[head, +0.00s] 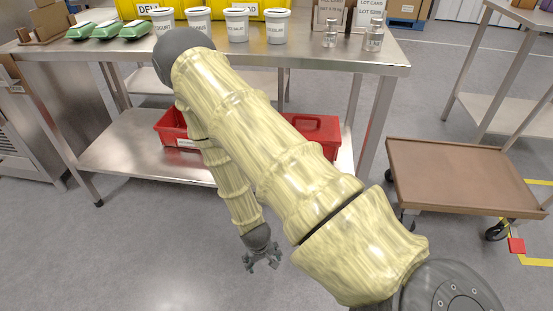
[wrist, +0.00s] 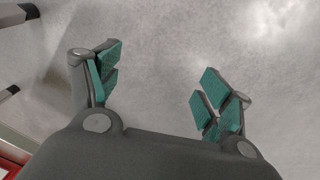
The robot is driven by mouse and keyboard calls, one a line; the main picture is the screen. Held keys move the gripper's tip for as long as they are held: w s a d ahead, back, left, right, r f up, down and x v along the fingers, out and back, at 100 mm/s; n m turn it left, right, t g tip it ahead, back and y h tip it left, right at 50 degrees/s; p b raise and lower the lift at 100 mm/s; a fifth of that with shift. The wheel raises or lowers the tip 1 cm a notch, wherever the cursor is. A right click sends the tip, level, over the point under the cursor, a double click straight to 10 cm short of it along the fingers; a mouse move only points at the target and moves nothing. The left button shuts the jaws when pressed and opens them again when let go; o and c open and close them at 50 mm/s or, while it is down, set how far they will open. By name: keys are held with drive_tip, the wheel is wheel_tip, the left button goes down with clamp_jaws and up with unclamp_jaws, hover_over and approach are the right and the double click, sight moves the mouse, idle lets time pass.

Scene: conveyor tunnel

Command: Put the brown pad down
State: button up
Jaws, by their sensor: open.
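I see no brown pad in either view. My gripper (head: 262,262) hangs low over the grey floor, in front of the steel table. In the wrist view my gripper (wrist: 160,82) has its green-padded fingers spread wide, with nothing between them and only grey floor beyond. A flat brown-topped cart (head: 465,178) stands to the right, its top empty. My arm hides part of the table and its lower shelf.
The steel table (head: 340,58) bears green cartons (head: 122,30), white tubs (head: 237,27) and small bottles (head: 374,37). Red bins (head: 318,128) sit on its lower shelf. A steel rack (head: 500,95) stands at the right. The floor (head: 130,250) at front left is clear.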

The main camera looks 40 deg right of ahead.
drive_tip(key=s+a+n+y, duration=0.1)
drive_tip(key=s+a, duration=0.3)
drive_tip(key=s, duration=0.5)
drive_tip(key=s+a+n+g, duration=0.1)
drive_tip(key=s+a+n, duration=0.1)
drive_tip(key=s+a, duration=0.3)
drive_tip(key=s+r, duration=0.1)
drive_tip(key=s, duration=0.2)
drive_tip(key=shift+s+a+y, duration=0.15)
drive_tip(key=shift+s+y, duration=0.25)
